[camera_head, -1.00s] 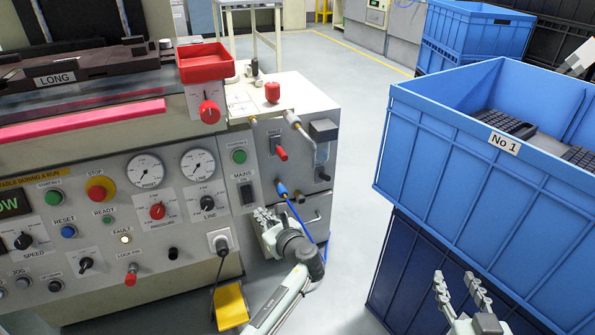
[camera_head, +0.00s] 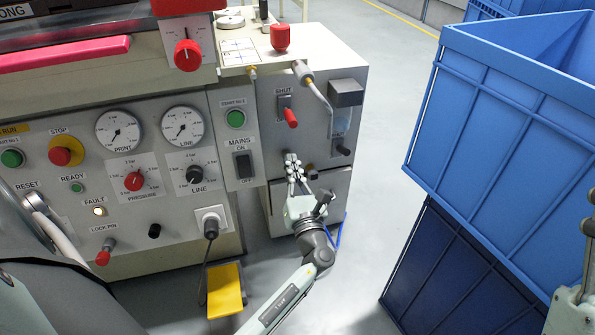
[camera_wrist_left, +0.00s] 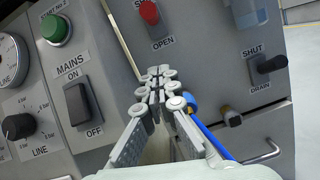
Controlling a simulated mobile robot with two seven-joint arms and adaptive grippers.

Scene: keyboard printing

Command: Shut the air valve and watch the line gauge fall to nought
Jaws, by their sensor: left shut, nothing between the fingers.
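The air valve is a red-handled lever (camera_head: 290,115) on the machine's right-hand panel, with SHUT above it. My right gripper (camera_head: 588,230) is partly cut off at the right edge.
A blue hose fitting (camera_wrist_left: 192,102) sits beside my left fingers. A black drain handle (camera_head: 342,150) is to the right. The mains switch (camera_head: 244,165) is left of the gripper. Large blue crates (camera_head: 500,120) stand at the right, with open floor between.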

